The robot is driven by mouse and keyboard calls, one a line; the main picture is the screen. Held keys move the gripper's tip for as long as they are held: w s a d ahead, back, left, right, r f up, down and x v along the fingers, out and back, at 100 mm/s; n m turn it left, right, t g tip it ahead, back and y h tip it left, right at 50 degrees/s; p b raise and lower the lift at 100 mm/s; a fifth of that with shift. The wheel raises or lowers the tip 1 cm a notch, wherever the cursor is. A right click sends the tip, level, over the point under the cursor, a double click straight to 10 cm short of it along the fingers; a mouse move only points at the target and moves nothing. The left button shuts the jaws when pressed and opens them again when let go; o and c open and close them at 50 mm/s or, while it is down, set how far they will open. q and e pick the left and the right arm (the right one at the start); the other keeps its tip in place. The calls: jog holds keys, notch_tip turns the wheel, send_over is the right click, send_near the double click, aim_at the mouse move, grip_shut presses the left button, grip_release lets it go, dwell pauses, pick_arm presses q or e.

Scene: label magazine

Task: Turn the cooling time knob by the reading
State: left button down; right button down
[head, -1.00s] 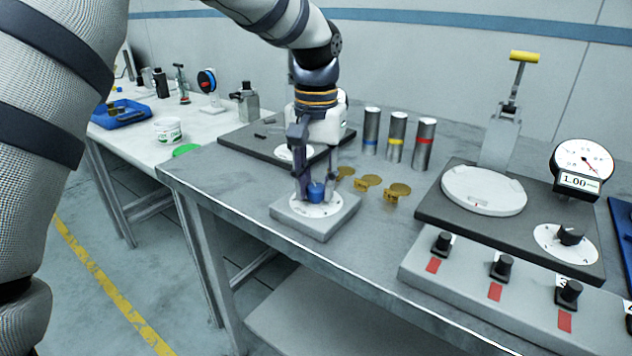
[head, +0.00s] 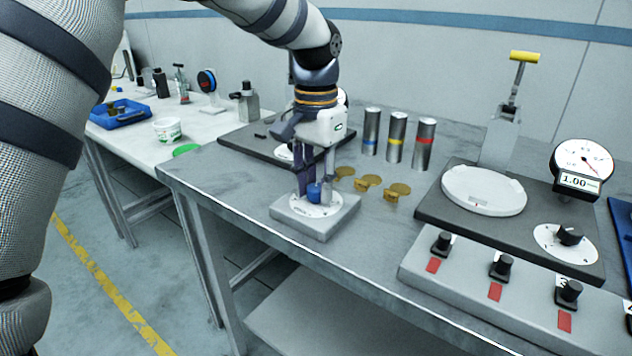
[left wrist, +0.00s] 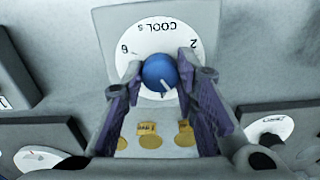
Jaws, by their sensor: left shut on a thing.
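The cooling time knob (head: 314,192) is blue and sits on a white dial on a grey box (head: 305,225) near the table's front edge. In the left wrist view the blue knob (left wrist: 160,72) has a white pointer line, and its dial (left wrist: 150,35) reads COOL with 2 and 6 visible. My left gripper (head: 315,188) points down over the box and is shut on the knob, a finger on each side. A round gauge (head: 584,165) at the right has a digital display (head: 580,182) reading 1.00. My right gripper is not in view.
Brass pieces (head: 368,182) lie just right of the box, with three metal cylinders (head: 397,138) behind. A dark plate with a white disc (head: 484,190) and another knob (head: 570,235) stands right. A grey strip with several black knobs (head: 502,266) lies in front.

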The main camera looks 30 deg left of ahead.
aim_at(316, 186)
pick_arm(q)
jog(key=c, duration=1.2)
grip_release()
jog(key=shift+c, duration=0.2)
notch_tip(316, 186, up, 12)
